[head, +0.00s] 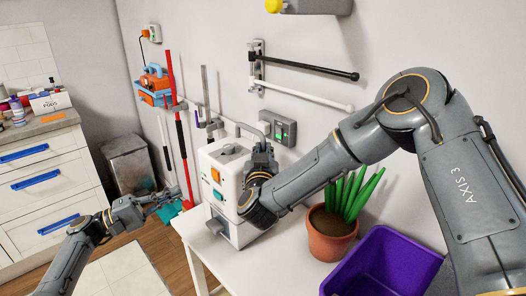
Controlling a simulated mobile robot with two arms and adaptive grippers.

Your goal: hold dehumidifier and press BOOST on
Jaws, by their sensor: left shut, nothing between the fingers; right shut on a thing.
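The dehumidifier (227,215) is a white box standing upright on the white table, with a grey top. Its front carries an orange button (215,174) and a teal button (218,195); any lettering is too small to read, so I cannot tell which is BOOST. My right gripper (257,140) is at the top right of the dehumidifier, shut on it near a grey curved part; the exact contact is partly hidden by the gripper itself. My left gripper (170,197) is shut and empty, in front of and to the left of the dehumidifier, apart from it.
A potted plant (332,240) and a purple bin (385,262) stand to the right on the table (262,262). Wall rails (305,95) hang above. A drawer unit (45,190) stands at left, with a grey bin (130,163) beyond it. The floor between is partly clear.

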